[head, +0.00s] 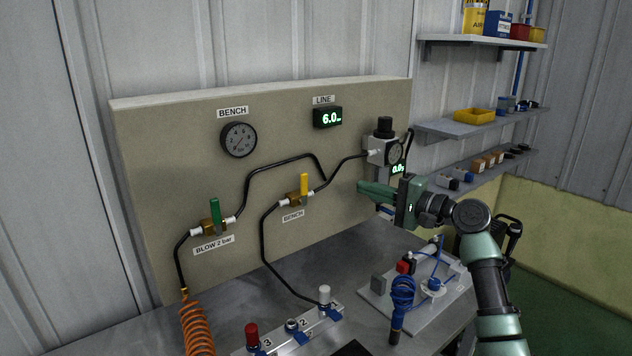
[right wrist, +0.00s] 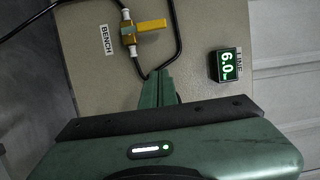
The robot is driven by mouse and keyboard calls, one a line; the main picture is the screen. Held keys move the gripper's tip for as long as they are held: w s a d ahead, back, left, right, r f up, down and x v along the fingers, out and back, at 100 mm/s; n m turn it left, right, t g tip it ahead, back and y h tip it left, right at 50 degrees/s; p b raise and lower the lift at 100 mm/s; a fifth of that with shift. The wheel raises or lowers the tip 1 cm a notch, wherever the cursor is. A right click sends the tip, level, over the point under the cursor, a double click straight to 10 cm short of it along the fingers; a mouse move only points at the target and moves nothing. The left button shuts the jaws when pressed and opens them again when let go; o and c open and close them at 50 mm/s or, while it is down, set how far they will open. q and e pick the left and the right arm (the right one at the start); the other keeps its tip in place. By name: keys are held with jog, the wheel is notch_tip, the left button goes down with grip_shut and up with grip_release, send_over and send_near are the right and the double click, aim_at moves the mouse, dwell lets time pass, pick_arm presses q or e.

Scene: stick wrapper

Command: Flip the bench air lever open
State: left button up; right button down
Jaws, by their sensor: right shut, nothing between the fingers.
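The bench air lever (head: 304,183) is a yellow handle on a brass valve (head: 297,198), above the BENCH label (head: 293,215) on the beige panel. It points up, crosswise to the pipe through the valve. In the right wrist view the lever (right wrist: 152,25) points right from its valve (right wrist: 127,32). My right gripper (head: 361,187) is shut and empty, to the right of the lever and apart from it. Its green fingers (right wrist: 160,84) also show together in the right wrist view. My left gripper is not in view.
A green lever (head: 214,210) labelled BLOW 2 bar is at the left. A regulator (head: 384,148) stands near my right gripper. The round BENCH gauge (head: 238,139) and LINE display (head: 327,117), reading 6.0, are above. Black hoses (head: 264,237) cross the panel. Couplings (head: 324,296) stand on the table below.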

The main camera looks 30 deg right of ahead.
aim_at(304, 184)
pick_arm(q)
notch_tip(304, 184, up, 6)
jog(key=p, duration=0.6)
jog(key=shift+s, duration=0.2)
pick_arm(e)
jog(key=w+a, duration=0.7)
jog(key=w, duration=0.2)
jog(key=shift+w+a, duration=0.15)
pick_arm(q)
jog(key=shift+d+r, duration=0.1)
pick_arm(e)
jog(key=shift+f, duration=0.1)
jog(key=shift+a+n, duration=0.1)
jog(key=shift+n, duration=0.2)
